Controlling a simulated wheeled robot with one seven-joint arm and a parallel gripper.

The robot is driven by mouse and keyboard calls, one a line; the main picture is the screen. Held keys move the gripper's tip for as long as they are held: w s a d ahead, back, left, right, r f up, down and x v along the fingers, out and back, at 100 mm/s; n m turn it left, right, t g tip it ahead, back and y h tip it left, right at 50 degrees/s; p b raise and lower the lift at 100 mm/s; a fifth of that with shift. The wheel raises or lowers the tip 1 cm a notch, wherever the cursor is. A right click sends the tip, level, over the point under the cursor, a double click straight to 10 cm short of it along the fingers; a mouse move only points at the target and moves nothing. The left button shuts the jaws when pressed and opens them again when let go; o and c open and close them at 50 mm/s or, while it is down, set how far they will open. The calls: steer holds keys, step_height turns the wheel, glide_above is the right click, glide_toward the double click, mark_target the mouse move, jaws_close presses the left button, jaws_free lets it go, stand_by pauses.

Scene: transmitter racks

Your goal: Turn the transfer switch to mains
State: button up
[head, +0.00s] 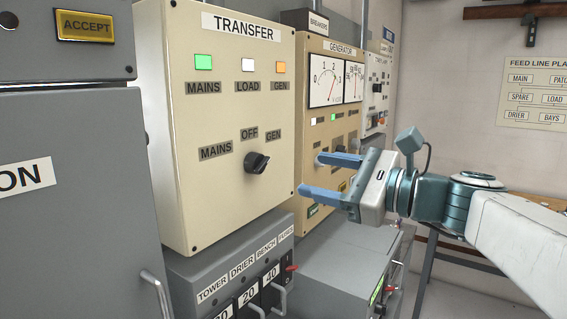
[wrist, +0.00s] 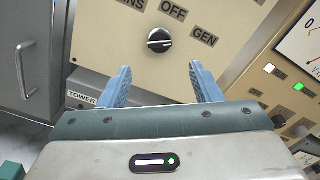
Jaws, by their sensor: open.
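The transfer switch (head: 258,163) is a round black knob on the cream TRANSFER panel (head: 228,110). MAINS, OFF and GEN labels sit around it. In the wrist view the knob (wrist: 159,41) carries a white mark that appears to point right, toward GEN. Above it, a green MAINS lamp (head: 203,62), a white LOAD lamp (head: 248,65) and an orange GEN lamp (head: 280,68) look lit. My gripper (head: 310,173) is open and empty, in front of the panel and right of the knob in the head view. In the wrist view the knob shows beyond the fingertips (wrist: 160,66), not touched.
A grey fuse box (head: 235,275) with handles juts out below the panel. The generator panel (head: 330,115) with meters stands to the right. A grey cabinet (head: 75,230) with a handle is at left. Open space lies before the TRANSFER panel.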

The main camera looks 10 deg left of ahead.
mark_target(264, 165)
steer(key=p+x, duration=0.2)
steer(key=x, duration=0.9)
steer(key=shift+w+a, duration=0.15)
steer(key=shift+a, duration=0.2)
steer(key=c, duration=1)
